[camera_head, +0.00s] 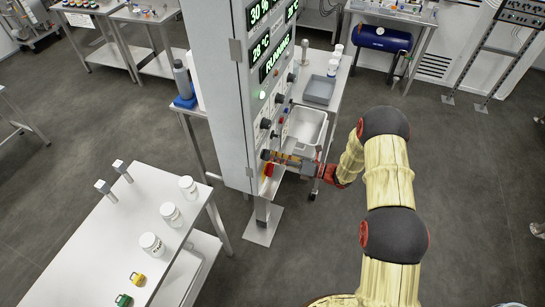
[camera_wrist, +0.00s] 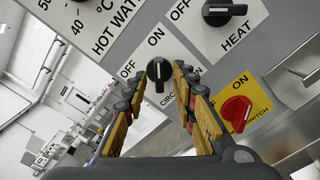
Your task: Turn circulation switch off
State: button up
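The circulation switch (camera_wrist: 158,74) is a black rotary knob on the grey panel in the wrist view. OFF is printed to its upper left and ON above it; its label below is partly covered by a finger. The knob stands roughly upright in the picture, in line with ON. My gripper (camera_wrist: 167,74) is open, with one finger on each side of the knob. Whether either finger touches it I cannot tell. In the head view my gripper (camera_head: 284,158) is at the lower part of the control cabinet (camera_head: 221,90), and it hides the knob there.
A black HEAT knob (camera_wrist: 222,12) sits at the upper right. A red rotary switch (camera_wrist: 236,112) on a yellow plate is close to the right finger. The cabinet displays (camera_head: 270,50) are lit and one reads RUNNING. A white table (camera_head: 95,235) with jars stands left; open floor lies right.

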jog(key=shift+w+a, duration=0.1)
jog(key=shift+a, duration=0.25)
jog(key=shift+c, duration=0.3)
grip_shut()
